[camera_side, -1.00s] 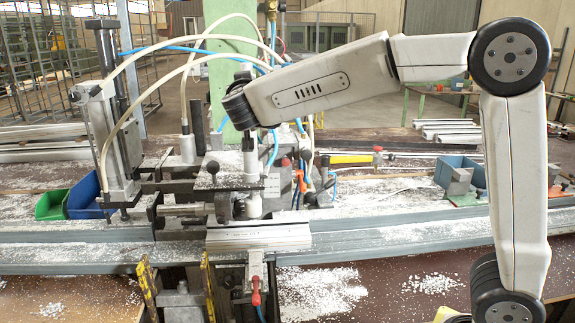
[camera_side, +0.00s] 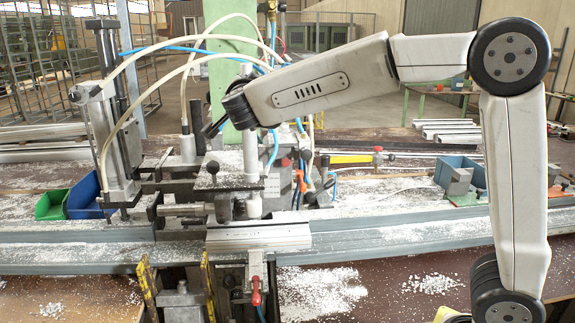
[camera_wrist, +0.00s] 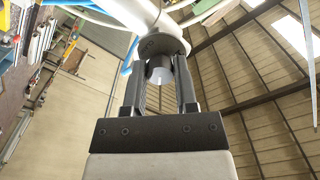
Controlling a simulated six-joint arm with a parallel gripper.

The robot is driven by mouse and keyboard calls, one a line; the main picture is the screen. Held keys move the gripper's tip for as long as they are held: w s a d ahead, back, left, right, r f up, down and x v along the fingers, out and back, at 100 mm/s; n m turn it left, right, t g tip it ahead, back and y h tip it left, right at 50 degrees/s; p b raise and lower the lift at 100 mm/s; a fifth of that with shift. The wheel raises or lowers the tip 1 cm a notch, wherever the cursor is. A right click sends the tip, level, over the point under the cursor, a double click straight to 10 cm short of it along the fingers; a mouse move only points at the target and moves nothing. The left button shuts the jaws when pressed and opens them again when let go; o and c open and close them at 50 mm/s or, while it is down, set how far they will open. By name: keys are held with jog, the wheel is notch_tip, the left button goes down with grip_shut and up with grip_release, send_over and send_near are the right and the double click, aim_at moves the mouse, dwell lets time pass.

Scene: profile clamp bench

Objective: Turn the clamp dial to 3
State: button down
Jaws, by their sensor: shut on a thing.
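In the wrist view, my gripper (camera_wrist: 157,72) has its two dark fingers on either side of a small round dark knob with a pale end, which I take as the clamp dial (camera_wrist: 160,74). It sits between the fingertips, in front of a white cylindrical part. No number or mark can be read on it. In the side view, my wrist is above the metal clamp unit (camera_side: 215,183). The fingers and the dial are too small and crowded there to make out clearly.
White hoses and blue tubes loop close around my wrist. A tall cylinder unit (camera_side: 112,150) stands at left, beside a green bin (camera_side: 50,205) and a blue bin (camera_side: 85,200). A long metal rail (camera_side: 400,240) runs across the bench. Pale chips litter the bench.

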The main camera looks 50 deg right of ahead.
jog(key=shift+m, duration=0.9)
jog(key=shift+c, duration=2)
grip_release()
jog(key=shift+s+a, duration=0.1)
jog(key=v, duration=0.7)
jog(key=shift+s+a, duration=0.2)
jog(key=shift+s, duration=0.05)
jog(key=shift+w, duration=0.1)
